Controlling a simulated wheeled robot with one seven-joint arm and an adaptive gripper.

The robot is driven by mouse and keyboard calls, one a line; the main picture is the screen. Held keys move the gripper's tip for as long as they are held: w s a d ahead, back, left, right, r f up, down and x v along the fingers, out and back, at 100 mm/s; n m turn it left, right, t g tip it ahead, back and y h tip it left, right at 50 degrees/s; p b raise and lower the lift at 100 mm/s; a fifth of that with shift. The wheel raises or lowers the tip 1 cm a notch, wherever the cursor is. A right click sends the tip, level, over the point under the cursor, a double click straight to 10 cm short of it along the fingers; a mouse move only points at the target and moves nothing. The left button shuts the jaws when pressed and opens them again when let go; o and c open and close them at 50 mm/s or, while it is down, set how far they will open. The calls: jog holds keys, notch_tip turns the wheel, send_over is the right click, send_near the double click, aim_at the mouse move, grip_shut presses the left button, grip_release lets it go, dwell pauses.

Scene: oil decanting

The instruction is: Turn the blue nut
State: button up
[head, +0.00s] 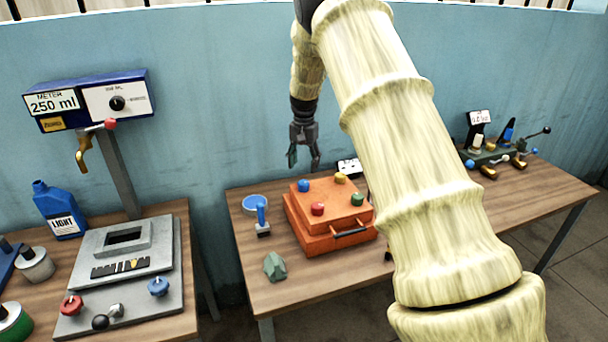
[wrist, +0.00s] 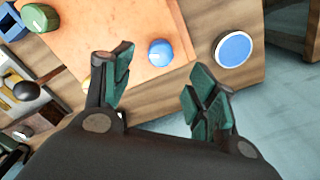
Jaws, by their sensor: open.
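The blue nut (head: 304,185) sits on the top of an orange box (head: 309,238), at its back left corner, on the middle table. The box also bears a yellow nut (head: 340,177), a red nut (head: 317,208) and a green nut (head: 357,198). My gripper (head: 303,160) is open and empty, pointing down above the back edge of the box. In the wrist view, the blue nut (wrist: 160,53) shows beyond the gap between the two green-padded fingers of my gripper (wrist: 162,78), apart from both.
A blue round dish (head: 255,202) and a blue-handled tool (head: 262,218) stand left of the box, with a green-grey stone (head: 275,266) in front. A blue metering unit (head: 92,100) rises over the left table. My arm hides part of the table.

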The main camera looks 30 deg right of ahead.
jog(key=shift+r, duration=2)
